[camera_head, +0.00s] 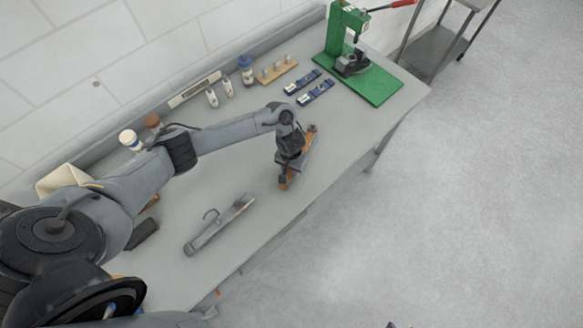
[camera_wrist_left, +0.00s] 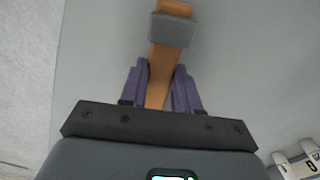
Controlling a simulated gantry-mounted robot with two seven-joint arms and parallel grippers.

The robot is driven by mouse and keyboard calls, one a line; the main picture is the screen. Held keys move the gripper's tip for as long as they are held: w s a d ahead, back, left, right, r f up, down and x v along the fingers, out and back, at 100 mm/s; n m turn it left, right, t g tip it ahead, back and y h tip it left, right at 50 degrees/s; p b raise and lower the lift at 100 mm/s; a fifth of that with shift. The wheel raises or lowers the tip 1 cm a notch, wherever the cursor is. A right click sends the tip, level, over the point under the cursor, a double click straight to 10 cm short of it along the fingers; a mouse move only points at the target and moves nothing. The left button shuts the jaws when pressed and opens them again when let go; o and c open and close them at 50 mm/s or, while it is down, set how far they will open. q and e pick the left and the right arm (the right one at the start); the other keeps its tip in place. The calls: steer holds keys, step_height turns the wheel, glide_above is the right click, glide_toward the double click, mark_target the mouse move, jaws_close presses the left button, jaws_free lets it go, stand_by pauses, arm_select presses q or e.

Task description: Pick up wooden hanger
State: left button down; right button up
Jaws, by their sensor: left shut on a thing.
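I cannot tell whether the hanger touches the bench. My right gripper does not show clearly in any view.
A green press (camera_head: 365,82) stands at the far right end. The bench right of my gripper is clear.

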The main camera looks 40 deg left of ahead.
arm_select(q)
steer(key=r, duration=0.1)
steer(key=d+r+p, duration=0.1)
steer(key=r, duration=0.2)
steer(key=shift+d+r, duration=0.2)
steer(key=shift+d, duration=0.05)
steer(key=s+d+r+p, duration=0.1)
steer(key=d+r+p, duration=0.4)
steer(key=d, duration=0.4)
steer(key=w+a+r+m+p, duration=0.15)
steer(key=w+r, duration=0.25)
steer(key=r, duration=0.4)
steer(key=w+a+r+p, duration=0.2)
steer(key=w+r, duration=0.3)
steer(key=r, duration=0.3)
steer(key=s+d+r+m+p, duration=0.1)
steer(key=s+r, duration=0.1)
steer(key=s, duration=0.7)
steer(key=shift+s+d+r+m, duration=0.2)
steer(key=shift+s+r+m, duration=0.05)
steer(key=shift+s+m, duration=0.1)
